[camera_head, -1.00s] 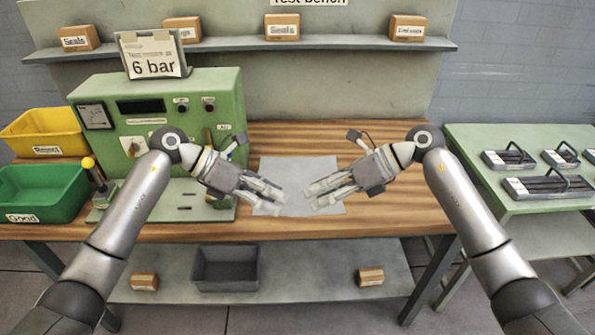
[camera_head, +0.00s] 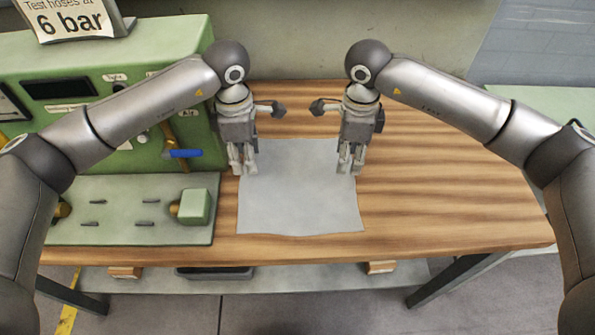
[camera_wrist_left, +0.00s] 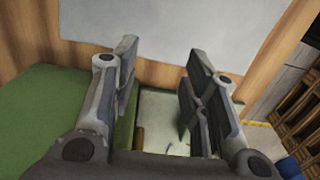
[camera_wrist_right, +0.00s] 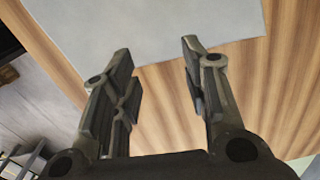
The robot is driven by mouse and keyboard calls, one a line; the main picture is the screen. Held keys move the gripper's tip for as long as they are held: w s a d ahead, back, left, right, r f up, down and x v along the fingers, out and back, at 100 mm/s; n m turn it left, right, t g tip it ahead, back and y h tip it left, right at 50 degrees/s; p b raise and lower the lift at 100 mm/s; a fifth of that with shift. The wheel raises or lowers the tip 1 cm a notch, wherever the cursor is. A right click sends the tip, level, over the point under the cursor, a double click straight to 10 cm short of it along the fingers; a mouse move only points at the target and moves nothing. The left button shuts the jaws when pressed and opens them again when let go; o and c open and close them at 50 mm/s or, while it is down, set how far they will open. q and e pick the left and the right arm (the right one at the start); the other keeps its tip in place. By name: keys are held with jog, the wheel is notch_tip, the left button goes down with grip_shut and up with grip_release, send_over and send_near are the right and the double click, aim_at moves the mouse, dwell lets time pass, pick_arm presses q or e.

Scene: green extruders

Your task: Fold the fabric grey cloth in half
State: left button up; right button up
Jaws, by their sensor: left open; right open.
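The grey cloth (camera_head: 300,205) lies flat and unfolded on the wooden table. In the left wrist view, the cloth (camera_wrist_left: 170,25) lies beyond the open fingers of the left gripper (camera_wrist_left: 160,75). In the right wrist view, the cloth (camera_wrist_right: 145,25) lies just beyond the open fingers of the right gripper (camera_wrist_right: 160,70). The far corners are partly hidden by the grippers in the head view.
The green test bench machine (camera_head: 120,100) stands left of the cloth, its base plate (camera_head: 130,232) close to the cloth's left edge. A blue-handled valve (camera_head: 183,154) sticks out near my left gripper. The wooden table (camera_head: 450,200) is clear to the right.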

aim_at(251, 180)
pick_arm(q)
jog(key=shift+f, duration=3.1)
pick_arm(e)
jog(key=shift+s+f, duration=0.1)
jog(key=shift+f, duration=3)
pick_arm(q)
jog(key=shift+f, duration=0.15)
pick_arm(e)
jog(key=shift+f, duration=0.15)
pick_arm(q)
jog(key=shift+s+f, duration=0.1)
grip_shut()
pick_arm(e)
jog(key=shift+f, duration=0.1)
grip_shut()
